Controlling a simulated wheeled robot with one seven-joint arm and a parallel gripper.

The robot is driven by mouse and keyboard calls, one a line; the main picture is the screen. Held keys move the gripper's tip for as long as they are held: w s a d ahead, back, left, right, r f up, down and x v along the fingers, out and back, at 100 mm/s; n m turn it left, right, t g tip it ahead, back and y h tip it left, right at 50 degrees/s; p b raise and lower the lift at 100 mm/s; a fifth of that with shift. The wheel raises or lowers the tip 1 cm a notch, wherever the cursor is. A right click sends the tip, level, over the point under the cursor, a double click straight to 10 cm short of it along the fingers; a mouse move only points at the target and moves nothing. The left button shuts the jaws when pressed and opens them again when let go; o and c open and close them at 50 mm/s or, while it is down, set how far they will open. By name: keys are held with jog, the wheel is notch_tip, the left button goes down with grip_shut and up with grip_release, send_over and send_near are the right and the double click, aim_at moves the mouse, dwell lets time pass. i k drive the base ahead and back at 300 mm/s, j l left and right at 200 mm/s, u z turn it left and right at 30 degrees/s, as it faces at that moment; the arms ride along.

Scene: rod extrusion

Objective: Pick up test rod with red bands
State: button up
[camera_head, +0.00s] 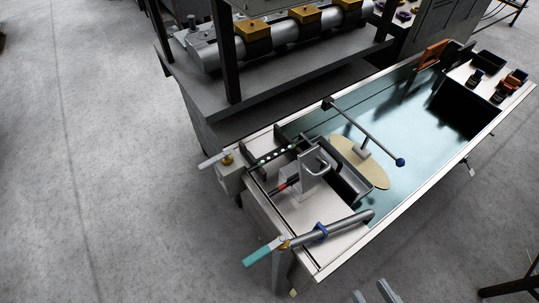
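A dark rod with a red part (284,187), seemingly the test rod with red bands, lies at the left end of the long bench. A grey upright bracket with a handle (314,172) hides part of it, so I cannot count its bands. Two grey finger-like tips at the bottom edge look like my gripper (374,293). They stand apart with nothing visible between them, over the floor in front of the bench and well below the rod in the picture. The rest of my gripper is out of frame.
A dark rod with pale and green marks (272,156) lies behind the red one. A teal-handled bar (262,253) juts over the bench's front left corner. A blue-tipped rod on a stand (366,134) rises mid-bench. A grey machine (190,85) stands behind.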

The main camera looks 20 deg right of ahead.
aim_at(289, 183)
jog(key=i+j, duration=0.15)
jog(key=j, duration=0.25)
jog(key=i+j+z, duration=0.1)
jog(key=j, duration=0.3)
jog(key=i+j, duration=0.2)
jog(key=j, duration=0.2)
jog(key=i+j+z, duration=0.1)
jog(key=j, duration=0.3)
jog(key=i+j, duration=0.15)
jog(key=j, duration=0.25)
